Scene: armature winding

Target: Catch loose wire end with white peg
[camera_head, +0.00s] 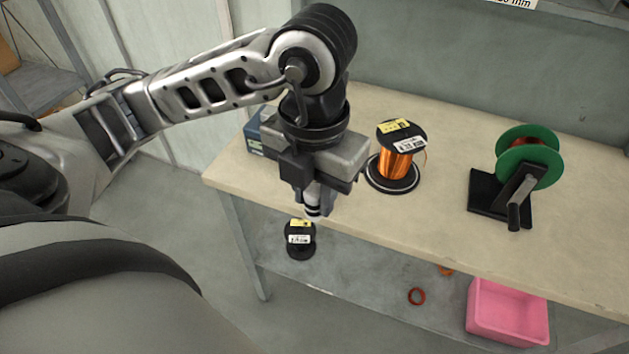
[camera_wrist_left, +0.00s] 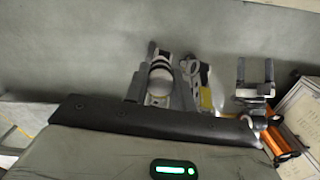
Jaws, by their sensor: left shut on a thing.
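A pale, dark-banded cylindrical piece, apparently the white peg (camera_wrist_left: 160,78), sits between my left gripper's fingers. In the head view my left gripper (camera_head: 313,196) points down near the bench's front left edge, shut on this piece, whose banded tip shows below the fingers. The copper wire spool (camera_head: 398,163) stands upright on a round black base to the right of the gripper and apart from it. The loose wire end (camera_head: 426,156) seems to stick out at the spool's right side; it is very thin. Copper also shows at the right of the left wrist view (camera_wrist_left: 281,142). My right gripper is not in view.
A green winder (camera_head: 530,150) on a black stand with a crank is at the right of the bench (camera_head: 440,225). A blue box (camera_head: 256,135) stands behind my gripper. On the lower shelf are a black spool (camera_head: 300,242), orange rings (camera_head: 416,296) and a pink bin (camera_head: 508,313).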

